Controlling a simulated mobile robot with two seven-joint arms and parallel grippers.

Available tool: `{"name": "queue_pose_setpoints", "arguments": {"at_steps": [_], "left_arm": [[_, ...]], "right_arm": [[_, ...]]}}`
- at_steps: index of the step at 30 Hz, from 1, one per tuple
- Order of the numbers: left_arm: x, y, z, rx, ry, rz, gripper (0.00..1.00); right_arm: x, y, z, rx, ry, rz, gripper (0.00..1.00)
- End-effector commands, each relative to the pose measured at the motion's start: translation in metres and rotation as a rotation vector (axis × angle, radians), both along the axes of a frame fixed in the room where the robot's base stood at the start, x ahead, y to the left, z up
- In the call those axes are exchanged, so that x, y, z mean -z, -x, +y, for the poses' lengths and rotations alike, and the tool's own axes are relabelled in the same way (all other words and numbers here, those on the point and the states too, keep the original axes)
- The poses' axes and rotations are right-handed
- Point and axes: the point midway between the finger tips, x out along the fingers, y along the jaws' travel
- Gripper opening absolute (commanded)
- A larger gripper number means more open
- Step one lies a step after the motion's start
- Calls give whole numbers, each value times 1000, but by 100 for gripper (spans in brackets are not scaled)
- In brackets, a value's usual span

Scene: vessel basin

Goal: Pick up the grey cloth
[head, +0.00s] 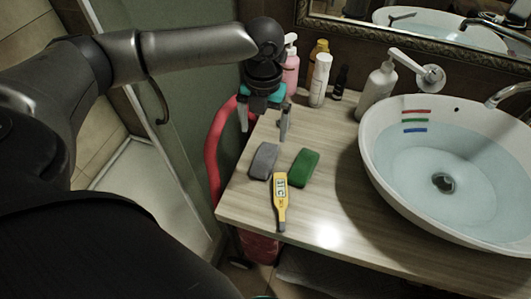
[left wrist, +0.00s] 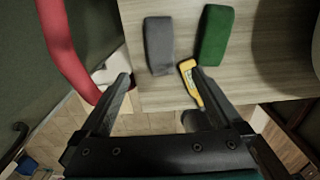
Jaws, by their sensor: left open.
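The grey cloth (head: 263,161) is a small folded grey block lying on the wooden counter, near its left edge. It also shows in the left wrist view (left wrist: 159,45), ahead of the fingers. A green cloth (head: 303,167) of similar shape lies just to its right. My left gripper (head: 264,124) is open and empty, above the counter's left edge and behind the grey cloth in the head view. Its fingers are apart from the cloth. My right gripper is not in view.
A yellow thermometer (head: 281,199) lies in front of the two cloths. A white basin (head: 372,152) of water stands at the right. Several bottles, including a white one (head: 320,82), stand along the back. A red curved tube (head: 212,150) runs by the counter's left edge.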

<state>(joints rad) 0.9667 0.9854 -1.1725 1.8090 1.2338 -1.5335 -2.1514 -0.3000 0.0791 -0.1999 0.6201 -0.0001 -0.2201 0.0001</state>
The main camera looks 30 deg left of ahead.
Motion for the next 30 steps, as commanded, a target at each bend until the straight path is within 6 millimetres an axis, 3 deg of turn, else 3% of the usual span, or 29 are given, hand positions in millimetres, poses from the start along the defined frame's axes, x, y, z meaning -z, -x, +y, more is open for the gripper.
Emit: {"name": "queue_pose_setpoints", "arguments": {"at_steps": [1,6,14,24,30], "left_arm": [[14,1,0,-1,-1,3,100],[45,0,0,1,0,1,100],[63,-1,0,1,0,-2,100],[108,-5,-2,1,-1,-2,100],[110,-6,-2,2,0,-4,100]], "right_arm": [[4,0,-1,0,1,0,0],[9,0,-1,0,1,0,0],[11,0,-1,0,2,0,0],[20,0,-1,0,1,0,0],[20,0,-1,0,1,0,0]]}}
